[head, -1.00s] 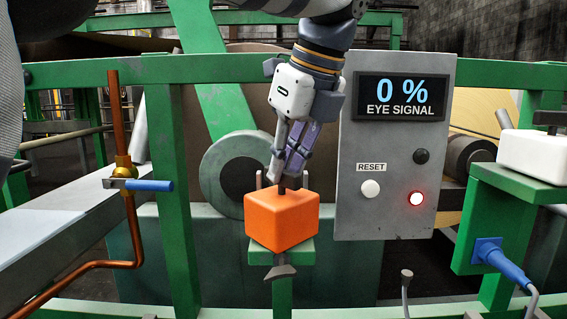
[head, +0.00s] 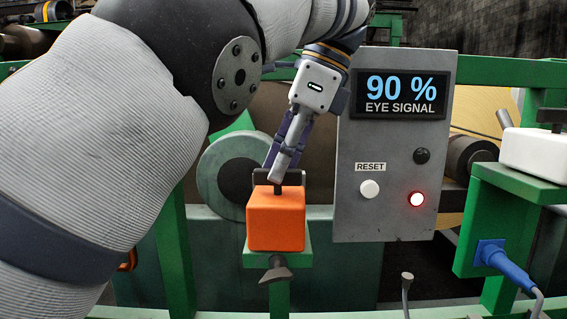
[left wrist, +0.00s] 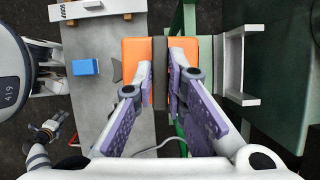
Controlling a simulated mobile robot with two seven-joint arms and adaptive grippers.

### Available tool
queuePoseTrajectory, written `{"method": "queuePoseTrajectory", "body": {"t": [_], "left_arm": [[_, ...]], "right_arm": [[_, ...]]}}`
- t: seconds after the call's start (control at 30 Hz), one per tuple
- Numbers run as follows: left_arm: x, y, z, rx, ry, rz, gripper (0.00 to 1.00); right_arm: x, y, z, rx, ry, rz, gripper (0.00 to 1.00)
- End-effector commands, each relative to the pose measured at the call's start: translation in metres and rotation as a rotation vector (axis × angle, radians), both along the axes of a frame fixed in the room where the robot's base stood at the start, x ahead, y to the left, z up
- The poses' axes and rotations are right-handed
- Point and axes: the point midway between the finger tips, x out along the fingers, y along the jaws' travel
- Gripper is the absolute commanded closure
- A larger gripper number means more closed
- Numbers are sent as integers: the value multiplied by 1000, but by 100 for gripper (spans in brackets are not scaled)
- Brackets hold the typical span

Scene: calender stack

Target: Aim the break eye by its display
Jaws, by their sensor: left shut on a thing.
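The break eye, an orange box (head: 276,220), sits on a green bracket with one flat face toward me in the head view. My left gripper (head: 282,180) is shut on the dark fin on its top. In the left wrist view the orange box (left wrist: 134,52) shows on both sides of a grey strip, between my left fingers (left wrist: 162,85). The display (head: 401,96) reads "90 % EYE SIGNAL". What looks like my right gripper (left wrist: 49,128) is small at lower left in the left wrist view. Its jaws are too small to judge.
The grey panel (head: 350,215) has a white RESET button (head: 370,189), a black knob (head: 421,156) and a lit red lamp (head: 416,199). A white box (head: 535,150) stands on a green bracket at right. A blue block (left wrist: 85,67) lies on a grey surface.

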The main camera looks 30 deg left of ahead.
Motion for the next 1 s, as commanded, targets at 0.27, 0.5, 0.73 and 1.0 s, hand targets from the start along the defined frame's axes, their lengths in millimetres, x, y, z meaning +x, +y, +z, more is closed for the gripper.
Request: {"method": "queuePoseTrajectory", "body": {"t": [0.27,0.5,0.73,1.0], "left_arm": [[0,0,-1,-2,4,54,100],[-1,0,-1,-1,5,61,100],[-1,0,-1,-2,6,60,76],[-1,0,-1,-1,3,59,68]], "right_arm": [[-2,0,-2,0,8,0,60],[-2,0,-2,0,8,0,60],[-2,0,-2,0,8,0,60],[-2,0,-2,0,8,0,60]]}}
